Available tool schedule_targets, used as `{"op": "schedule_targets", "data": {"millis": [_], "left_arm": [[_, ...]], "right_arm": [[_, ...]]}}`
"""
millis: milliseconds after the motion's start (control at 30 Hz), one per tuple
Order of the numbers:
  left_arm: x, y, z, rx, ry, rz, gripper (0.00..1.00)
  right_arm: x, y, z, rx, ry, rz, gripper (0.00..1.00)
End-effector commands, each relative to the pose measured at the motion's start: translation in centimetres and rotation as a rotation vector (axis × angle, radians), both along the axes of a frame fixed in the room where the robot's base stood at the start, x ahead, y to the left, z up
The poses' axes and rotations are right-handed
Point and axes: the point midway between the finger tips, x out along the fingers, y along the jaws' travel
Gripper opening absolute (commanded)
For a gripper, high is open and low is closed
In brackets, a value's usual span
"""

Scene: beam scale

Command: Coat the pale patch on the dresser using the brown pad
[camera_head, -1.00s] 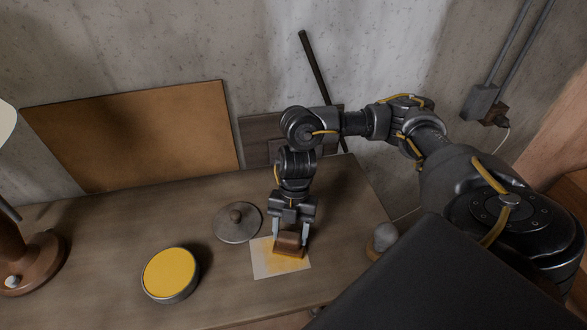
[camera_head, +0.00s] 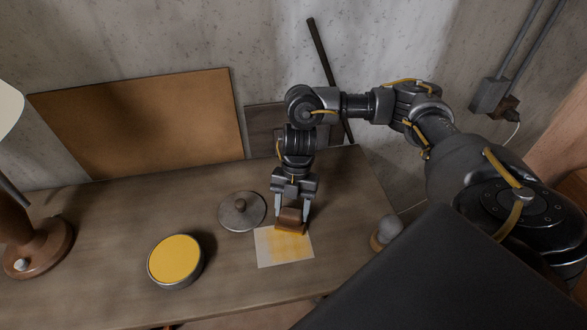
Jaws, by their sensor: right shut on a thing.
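The pale patch (camera_head: 270,258) lies flat on the brown dresser top (camera_head: 110,250), with a yellow-orange tint over much of it and paler edges. My right gripper (camera_head: 292,211) points down and is shut on the brown pad (camera_head: 291,217). The pad is at the far edge of the patch; whether it touches the surface is hard to tell. A round tin (camera_head: 175,260) filled with yellow stands left of the patch. A round grey lid with a knob (camera_head: 242,212) lies behind the patch, to its left. My left gripper is out of view.
A lamp with a wooden base (camera_head: 38,250) stands at the far left. A brown board (camera_head: 140,125) leans on the wall behind. A grey rounded object (camera_head: 389,229) is near the right edge. The dresser top between lamp and tin is clear.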

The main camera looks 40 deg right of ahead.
Motion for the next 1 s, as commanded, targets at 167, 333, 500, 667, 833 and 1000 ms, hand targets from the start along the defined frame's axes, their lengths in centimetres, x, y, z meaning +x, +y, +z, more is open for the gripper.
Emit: {"op": "schedule_targets", "data": {"millis": [167, 333, 500, 667, 833, 1000], "left_arm": [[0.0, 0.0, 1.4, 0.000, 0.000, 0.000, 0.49], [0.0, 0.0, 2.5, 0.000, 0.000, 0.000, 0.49], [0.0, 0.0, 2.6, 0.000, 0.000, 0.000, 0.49], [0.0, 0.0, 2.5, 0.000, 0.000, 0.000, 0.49], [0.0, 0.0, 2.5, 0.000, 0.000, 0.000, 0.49], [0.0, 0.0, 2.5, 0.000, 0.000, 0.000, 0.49]], "right_arm": [[0.0, 0.0, 1.4, 0.001, -0.001, 0.000, 0.36], [0.1, 0.0, 2.9, 0.001, -0.003, 0.001, 0.36], [0.1, 0.0, 4.6, 0.000, -0.004, 0.002, 0.36], [0.0, 0.0, 5.7, 0.000, -0.002, 0.001, 0.36], [0.0, 0.0, 6.0, 0.000, 0.000, 0.000, 0.36], [0.0, 0.0, 6.0, 0.000, 0.000, 0.000, 0.36]]}}
